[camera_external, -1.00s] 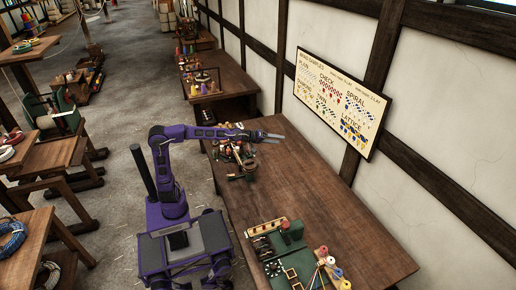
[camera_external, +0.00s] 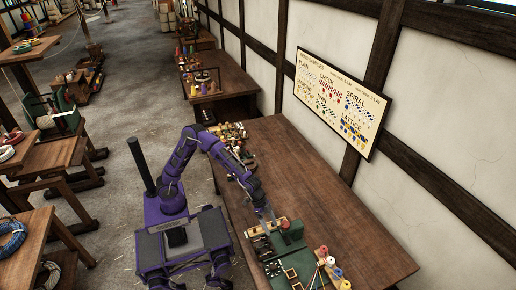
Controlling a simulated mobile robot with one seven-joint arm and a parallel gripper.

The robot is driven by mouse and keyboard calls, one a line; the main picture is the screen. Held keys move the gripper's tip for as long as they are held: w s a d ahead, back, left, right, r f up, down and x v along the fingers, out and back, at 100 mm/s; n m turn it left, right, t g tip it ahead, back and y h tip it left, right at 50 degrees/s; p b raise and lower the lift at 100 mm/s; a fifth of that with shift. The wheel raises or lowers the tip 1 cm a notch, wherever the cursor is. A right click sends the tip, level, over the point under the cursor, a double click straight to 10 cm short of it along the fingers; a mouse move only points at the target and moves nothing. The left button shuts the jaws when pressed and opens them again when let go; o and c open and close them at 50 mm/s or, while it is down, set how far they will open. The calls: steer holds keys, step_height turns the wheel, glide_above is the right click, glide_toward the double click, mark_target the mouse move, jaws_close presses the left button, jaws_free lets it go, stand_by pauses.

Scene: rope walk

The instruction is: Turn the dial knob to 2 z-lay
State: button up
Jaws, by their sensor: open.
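My gripper (camera_external: 269,213) is open and points down over the back edge of the green machine (camera_external: 291,232) on the long wooden table. Its fingers look grey and thin, and nothing shows between them. The machine has dark round parts (camera_external: 273,268) on its front left side, but they are too small to tell which is the dial knob. No marking for 2 z-lay can be read. I cannot tell whether the fingertips touch the machine.
The wooden table (camera_external: 340,215) is mostly bare to the right and behind. Coloured spools (camera_external: 329,262) stand right of the machine. Small items (camera_external: 232,135) crowd the table's far left edge. A sample board (camera_external: 341,102) hangs on the wall.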

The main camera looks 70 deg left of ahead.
steer(key=s+d+f+m+g+y, duration=0.1)
steer(key=s+d+f+m, duration=0.2)
steer(key=s+f, duration=0.1)
steer(key=b, duration=0.1)
glide_toward(273, 267)
steer(key=x, duration=0.8)
steer(key=shift+w+f, duration=0.15)
steer(key=shift+f, duration=0.1)
steer(key=shift+y, duration=0.3)
jaws_close()
